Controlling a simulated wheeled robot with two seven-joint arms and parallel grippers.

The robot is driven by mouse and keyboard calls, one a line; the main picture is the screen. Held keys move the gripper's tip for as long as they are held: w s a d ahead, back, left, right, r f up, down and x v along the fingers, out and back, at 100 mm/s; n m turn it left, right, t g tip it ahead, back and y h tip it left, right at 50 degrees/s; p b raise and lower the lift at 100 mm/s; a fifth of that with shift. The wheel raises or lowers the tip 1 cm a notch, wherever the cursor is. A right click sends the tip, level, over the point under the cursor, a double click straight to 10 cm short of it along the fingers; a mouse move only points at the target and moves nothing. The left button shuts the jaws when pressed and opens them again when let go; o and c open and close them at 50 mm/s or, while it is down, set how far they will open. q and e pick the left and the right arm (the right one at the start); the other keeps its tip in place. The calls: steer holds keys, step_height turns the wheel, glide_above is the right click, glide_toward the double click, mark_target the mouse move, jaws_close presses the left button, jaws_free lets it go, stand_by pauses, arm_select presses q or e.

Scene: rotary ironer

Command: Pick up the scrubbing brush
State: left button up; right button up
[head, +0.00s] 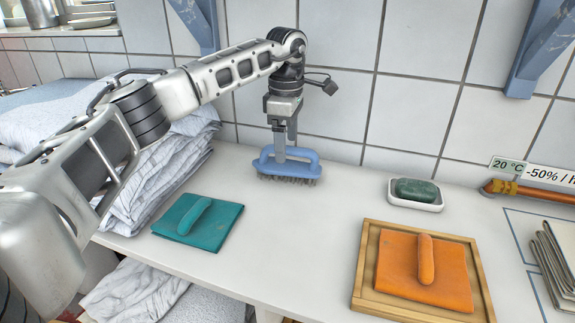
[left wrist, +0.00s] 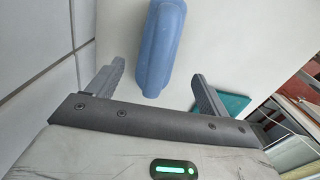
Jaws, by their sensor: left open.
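The scrubbing brush (head: 303,171) has a blue body with a loop handle and dark bristles. It stands bristles down on the white counter, close to the tiled wall. My left gripper (head: 286,148) points down over it, open, with one finger in front of the handle. In the left wrist view the blue handle (left wrist: 163,45) lies between and beyond the fingertips of the left gripper (left wrist: 157,84), with gaps showing on both sides. My right gripper is not in view.
A teal folded cloth (head: 222,228) lies front left on the counter (head: 290,240). An orange cloth (head: 400,272) lies in a wooden tray (head: 362,262) front right. A green soap (head: 416,189) sits in a white dish (head: 428,208) right of the brush. Folded linen (head: 165,180) is stacked left.

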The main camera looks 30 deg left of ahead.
mark_target(286, 165)
arm_select(q)
steer(key=f, duration=0.5)
steer(key=shift+w+a+f, duration=0.1)
steer(key=shift+a, duration=0.1)
steer(key=c, duration=1.1)
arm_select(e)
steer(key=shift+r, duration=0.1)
arm_select(q)
steer(key=shift+p, duration=0.3)
